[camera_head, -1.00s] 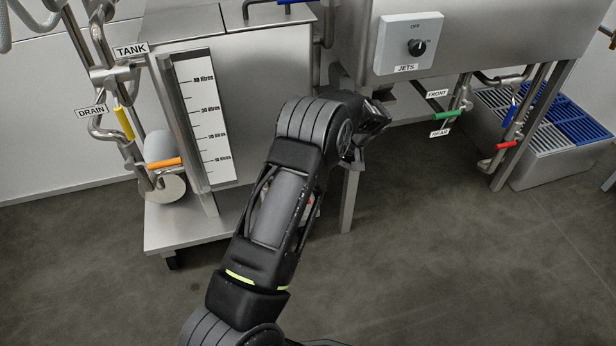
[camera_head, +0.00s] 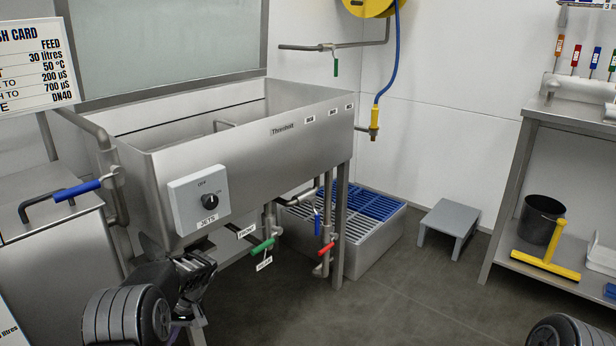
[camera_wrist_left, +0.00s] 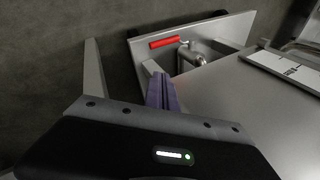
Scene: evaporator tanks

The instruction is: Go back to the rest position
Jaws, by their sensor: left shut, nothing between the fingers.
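My left gripper (camera_head: 196,276) shows at the lower left of the head view, just below the jets control box (camera_head: 199,200) on the front of the steel tank (camera_head: 262,145). In the left wrist view its fingers (camera_wrist_left: 162,92) are together with nothing between them. They are beside a grey steel surface, with a red-handled valve (camera_wrist_left: 168,42) beyond. My right gripper is out of view; only a rounded part of my right arm shows at the bottom right corner of the head view.
Green (camera_head: 262,246), blue (camera_head: 317,224) and red (camera_head: 326,248) valve handles stick out under the tank. A grated drain box (camera_head: 352,243) and a grey step (camera_head: 449,229) stand behind. A steel bench (camera_head: 523,120) is at right. The floor between is clear.

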